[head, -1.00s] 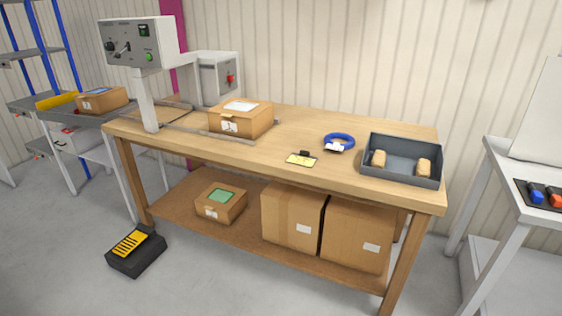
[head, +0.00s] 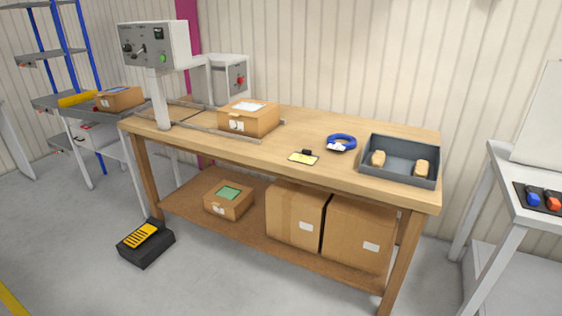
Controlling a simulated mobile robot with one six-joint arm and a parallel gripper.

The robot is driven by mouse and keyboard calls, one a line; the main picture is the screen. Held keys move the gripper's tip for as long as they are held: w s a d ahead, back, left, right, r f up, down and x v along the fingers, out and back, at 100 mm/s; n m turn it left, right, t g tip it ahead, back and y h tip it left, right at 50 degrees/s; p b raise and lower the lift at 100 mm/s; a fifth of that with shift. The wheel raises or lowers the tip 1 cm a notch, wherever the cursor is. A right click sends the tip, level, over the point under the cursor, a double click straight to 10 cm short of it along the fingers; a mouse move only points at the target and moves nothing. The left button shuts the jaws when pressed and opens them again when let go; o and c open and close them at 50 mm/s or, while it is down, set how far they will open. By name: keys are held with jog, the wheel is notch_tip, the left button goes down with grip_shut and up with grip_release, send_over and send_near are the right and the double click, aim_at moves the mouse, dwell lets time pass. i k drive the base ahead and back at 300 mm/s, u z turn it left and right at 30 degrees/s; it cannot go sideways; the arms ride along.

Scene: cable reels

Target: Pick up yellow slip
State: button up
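The yellow slip (head: 304,158) lies flat on the wooden workbench (head: 360,183), near its front edge and right of the middle. A small black clip (head: 307,152) sits at its back edge; I cannot tell whether it is attached. A blue cable coil (head: 341,142) with a white tag lies just behind and to the right of the slip. My gripper is not in the head view.
A grey tray (head: 400,144) with two tan pieces stands at the bench's right end. A cardboard box (head: 249,118) sits left of the slip. A black pedal (head: 146,243) is on the floor. A white table (head: 520,215) stands at right. Floor in front is clear.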

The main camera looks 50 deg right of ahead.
aim_at(306, 157)
jog(key=u, duration=0.2)
jog(key=i, duration=3)
jog(key=z, duration=0.95)
